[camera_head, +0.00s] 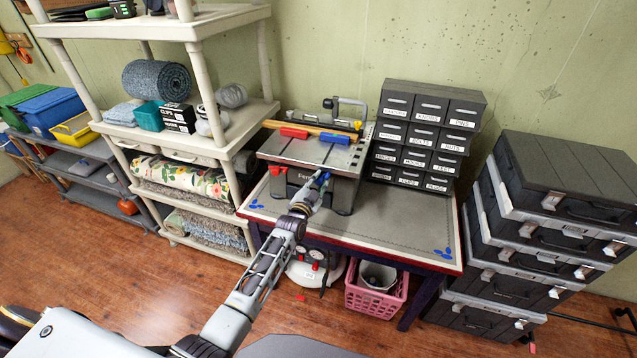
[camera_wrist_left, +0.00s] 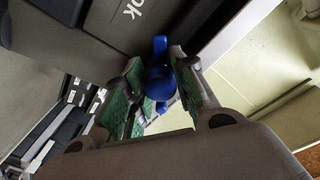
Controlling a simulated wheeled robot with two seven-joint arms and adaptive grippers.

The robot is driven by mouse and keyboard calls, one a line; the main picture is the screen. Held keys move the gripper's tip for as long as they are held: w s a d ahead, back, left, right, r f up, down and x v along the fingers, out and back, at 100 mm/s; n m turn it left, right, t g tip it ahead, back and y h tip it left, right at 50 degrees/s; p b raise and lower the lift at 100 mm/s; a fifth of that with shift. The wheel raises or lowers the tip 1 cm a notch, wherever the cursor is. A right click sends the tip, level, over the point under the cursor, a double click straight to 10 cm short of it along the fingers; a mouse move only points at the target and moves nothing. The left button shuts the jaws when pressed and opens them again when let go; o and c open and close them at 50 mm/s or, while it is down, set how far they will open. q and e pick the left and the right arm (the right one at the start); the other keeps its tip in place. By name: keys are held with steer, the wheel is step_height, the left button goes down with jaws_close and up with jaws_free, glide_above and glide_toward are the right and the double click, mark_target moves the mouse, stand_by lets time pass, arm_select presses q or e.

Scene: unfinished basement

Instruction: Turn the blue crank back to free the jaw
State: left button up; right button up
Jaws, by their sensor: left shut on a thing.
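The blue crank (camera_head: 326,177) is on the front of a grey workbench unit (camera_head: 312,151), at its right end. My left gripper (camera_head: 313,190) reaches it from the front and is shut on it. In the left wrist view the blue crank (camera_wrist_left: 159,82) sits between the green-padded fingers of the left gripper (camera_wrist_left: 157,75). A red crank (camera_head: 277,171) is at the left end of the same front. On top lie a wooden bar and a red block (camera_head: 294,133) and a blue block (camera_head: 334,138). Which part is the jaw I cannot tell. My right gripper is not in view.
The unit stands on a table (camera_head: 400,226) with clear grey top to its right. Black drawers (camera_head: 426,130) stand behind at right. A shelf rack (camera_head: 180,150) is close on the left, stacked black cases (camera_head: 560,215) on the right. A pink basket (camera_head: 376,300) sits below.

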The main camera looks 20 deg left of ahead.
arm_select(q)
steer(key=shift+f+n, duration=0.1)
steer(key=shift+n, duration=0.4)
steer(key=n, duration=0.4)
steer(key=shift+d, duration=0.1)
steer(key=n, duration=0.6)
steer(key=shift+t+b, duration=0.3)
steer(key=shift+b, duration=0.05)
steer(key=n, duration=0.5)
steer(key=shift+d+n+y+b, duration=0.1)
steer(key=shift+n+y+b, duration=0.2)
steer(key=shift+n+b, duration=0.1)
steer(key=n, duration=0.4)
steer(key=shift+y, duration=0.3)
steer(key=shift+n+b, duration=0.35)
steer(key=shift+n, duration=0.55)
